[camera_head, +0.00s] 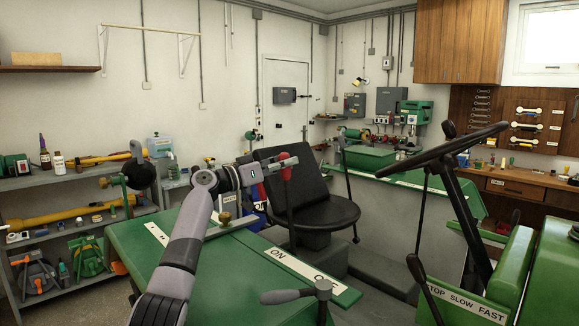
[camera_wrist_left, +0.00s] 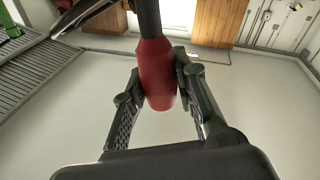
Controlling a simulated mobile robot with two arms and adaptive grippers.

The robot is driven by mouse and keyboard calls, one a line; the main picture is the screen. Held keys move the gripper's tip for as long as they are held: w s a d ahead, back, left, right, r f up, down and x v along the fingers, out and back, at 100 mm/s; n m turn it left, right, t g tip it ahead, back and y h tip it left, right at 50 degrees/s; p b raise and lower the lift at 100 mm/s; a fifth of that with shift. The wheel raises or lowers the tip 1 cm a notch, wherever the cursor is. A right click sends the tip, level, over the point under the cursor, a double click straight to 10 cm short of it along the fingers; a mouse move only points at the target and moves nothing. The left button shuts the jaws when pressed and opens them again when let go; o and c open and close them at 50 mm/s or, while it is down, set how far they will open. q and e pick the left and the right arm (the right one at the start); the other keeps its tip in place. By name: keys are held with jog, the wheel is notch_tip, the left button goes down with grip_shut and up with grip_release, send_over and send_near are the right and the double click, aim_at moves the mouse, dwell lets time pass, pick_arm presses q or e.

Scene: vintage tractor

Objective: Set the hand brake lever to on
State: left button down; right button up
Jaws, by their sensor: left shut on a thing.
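My left gripper (camera_head: 279,168) reaches in from the left and is shut on the red grip. In the left wrist view the red grip (camera_wrist_left: 156,72) sits between the two dark fingers (camera_wrist_left: 158,85), its rounded end showing. My right gripper is not in view.
A black seat (camera_head: 330,205) stands just right of the lever. A grey-handled lever (camera_head: 284,296) is in front of the plate. The steering wheel (camera_head: 440,150) and green dash (camera_head: 490,290) are at right. A green panel (camera_head: 190,285) lies under my left arm.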

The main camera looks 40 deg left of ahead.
pick_arm(q)
jog(key=shift+d, duration=0.15)
jog(key=c, duration=1.2)
grip_release()
jog(key=shift+c, duration=0.2)
jog(key=shift+s, duration=0.15)
jog(key=v, duration=1.2)
jog(key=shift+f, duration=0.1)
